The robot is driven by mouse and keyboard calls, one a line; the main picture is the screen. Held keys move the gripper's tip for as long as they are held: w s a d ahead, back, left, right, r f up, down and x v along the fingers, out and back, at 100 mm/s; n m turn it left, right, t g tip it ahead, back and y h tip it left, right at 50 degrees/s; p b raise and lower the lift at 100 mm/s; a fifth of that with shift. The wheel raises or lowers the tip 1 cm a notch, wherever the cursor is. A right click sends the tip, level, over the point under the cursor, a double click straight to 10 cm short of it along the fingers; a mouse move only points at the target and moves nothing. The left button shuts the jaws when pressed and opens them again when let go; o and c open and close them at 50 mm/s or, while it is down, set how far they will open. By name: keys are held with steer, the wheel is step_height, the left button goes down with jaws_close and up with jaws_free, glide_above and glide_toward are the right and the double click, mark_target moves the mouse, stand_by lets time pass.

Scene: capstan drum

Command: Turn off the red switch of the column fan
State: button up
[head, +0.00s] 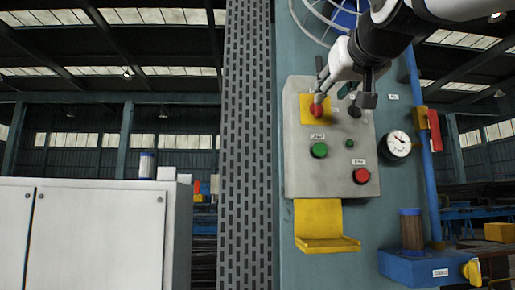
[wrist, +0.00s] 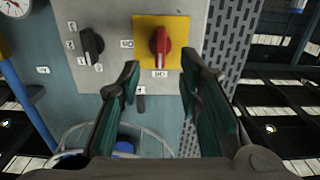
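The red switch (head: 316,110) sits on a yellow plate (head: 308,122) at the upper left of the grey control panel (head: 334,183). In the wrist view the red switch (wrist: 160,46) shows a long handle lying vertically in the picture, with small labels beside and below it. My gripper (head: 343,93) is open in front of the panel's top. In the wrist view my gripper (wrist: 161,64) has its two fingertips on either side of the switch's lower end, with gaps visible; nothing is held. The column fan's round guard (head: 316,22) is partly hidden by my arm.
A black switch (wrist: 92,46) is beside the red one. The panel also has a green button (head: 319,150) and a red button (head: 361,176). A gauge (head: 397,144) and blue pipe (head: 418,100) are to the right; a perforated column (head: 246,150) is to the left.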

steer(key=s, duration=0.5)
steer(key=shift+s, duration=0.1)
stand_by(0.3)
